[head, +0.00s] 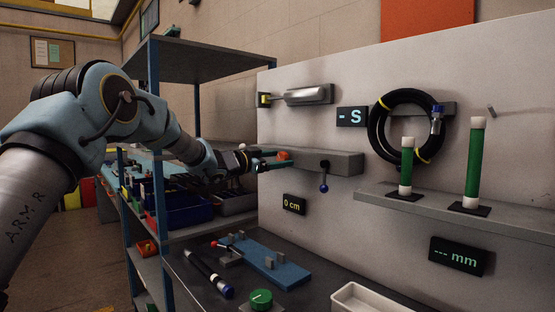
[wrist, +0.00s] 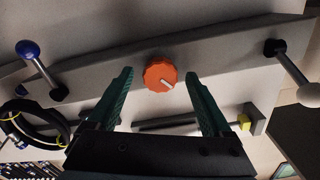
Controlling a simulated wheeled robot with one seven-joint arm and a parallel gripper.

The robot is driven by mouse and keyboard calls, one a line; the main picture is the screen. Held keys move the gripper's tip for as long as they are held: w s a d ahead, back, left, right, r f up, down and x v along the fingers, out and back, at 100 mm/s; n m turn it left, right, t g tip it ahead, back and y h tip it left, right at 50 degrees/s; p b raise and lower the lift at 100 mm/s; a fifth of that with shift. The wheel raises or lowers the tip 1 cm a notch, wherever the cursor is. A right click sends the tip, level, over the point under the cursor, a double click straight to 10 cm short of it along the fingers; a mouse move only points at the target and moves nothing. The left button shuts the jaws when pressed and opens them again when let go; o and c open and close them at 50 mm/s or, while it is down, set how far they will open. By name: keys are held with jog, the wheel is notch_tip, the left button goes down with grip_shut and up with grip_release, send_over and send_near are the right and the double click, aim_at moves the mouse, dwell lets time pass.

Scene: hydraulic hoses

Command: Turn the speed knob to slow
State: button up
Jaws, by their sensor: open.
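The orange speed knob (wrist: 158,75) sits on a long grey bar (wrist: 220,58) on the wall. A white pointer mark on it points to the lower right in the wrist view. My gripper (wrist: 160,78) is open, with one green finger on each side of the knob and a visible gap to both. In the head view my gripper (head: 272,160) reaches the bar from the left, and the knob (head: 284,155) shows small between the fingers. Any slow or fast labels cannot be made out.
A blue-ball lever (head: 323,187) hangs from the bar, and a white-ball lever (wrist: 307,92) is at its other end. A coiled black hose (head: 377,130) hangs to the right. Green cylinders (head: 471,165) stand on a shelf. A blue rack (head: 262,258) lies on the bench below.

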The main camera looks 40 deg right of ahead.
grip_shut()
dwell(0.5)
jog(key=shift+f+m+b, duration=0.1)
jog(key=shift+m+b, duration=0.3)
jog(key=shift+b, duration=0.05)
jog(key=m+b, duration=0.2)
jog(key=m, duration=0.1)
jog(key=shift+f+b, duration=0.15)
jog(key=shift+b, duration=0.15)
jog(key=m+b, duration=1.2)
jog(key=m, duration=0.3)
jog(key=shift+m, duration=0.3)
